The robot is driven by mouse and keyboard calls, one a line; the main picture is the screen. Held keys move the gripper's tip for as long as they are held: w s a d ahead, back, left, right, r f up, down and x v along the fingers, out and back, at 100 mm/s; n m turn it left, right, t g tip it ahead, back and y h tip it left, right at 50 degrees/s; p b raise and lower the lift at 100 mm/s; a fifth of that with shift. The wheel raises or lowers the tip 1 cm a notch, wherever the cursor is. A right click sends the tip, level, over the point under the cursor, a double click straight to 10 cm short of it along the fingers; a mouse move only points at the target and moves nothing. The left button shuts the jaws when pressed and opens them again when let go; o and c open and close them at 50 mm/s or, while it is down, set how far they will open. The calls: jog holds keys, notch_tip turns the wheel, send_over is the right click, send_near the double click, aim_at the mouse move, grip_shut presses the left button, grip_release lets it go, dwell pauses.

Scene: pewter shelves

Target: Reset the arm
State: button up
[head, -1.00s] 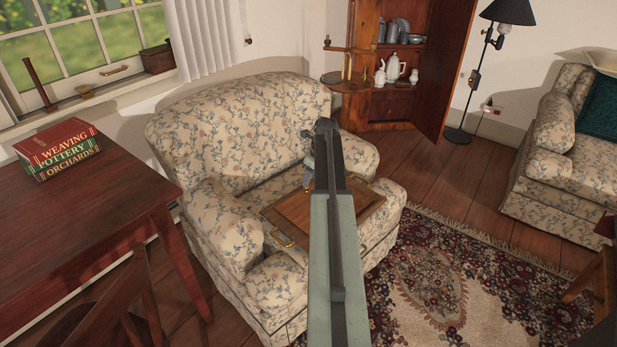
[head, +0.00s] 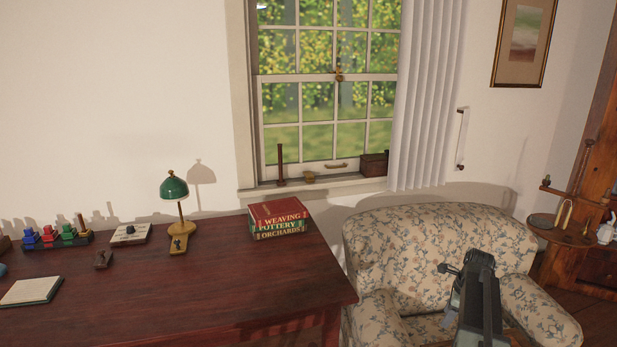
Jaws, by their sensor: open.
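My arm rises from the bottom edge at the right of the head view, in front of the floral armchair (head: 400,250). My gripper (head: 458,268) is at its upper end, dark and seen small against the chair's backrest. It is open, and I see nothing held in it. How far it stands from the chair cannot be told. My arm hides part of the chair's seat and right side.
A dark red wooden desk (head: 190,290) fills the lower left. A window sill (head: 300,186) lies behind. A wooden cabinet (head: 590,180) stands at right.

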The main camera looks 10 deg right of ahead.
jog(key=s+a+r+n+p, duration=0.2)
jog(key=a+r+n+p, duration=0.3)
jog(key=a, duration=0.8)
jog(key=s+a+r+n+g+p, duration=0.1)
jog(key=a+r+n+p, duration=0.5)
jog(key=a+n, duration=0.6)
jog(key=s+a+r+n+g+p, duration=0.1)
jog(key=s+a+r+n+p, duration=0.2)
jog(key=a, duration=1.3)
notch_tip(320, 180, up, 5)
jog(key=n+p, duration=0.3)
jog(key=n, duration=0.2)
jog(key=shift+s+a+n+h, duration=0.2)
jog(key=shift+s+n+h, duration=0.1)
jog(key=shift+s+n, duration=0.1)
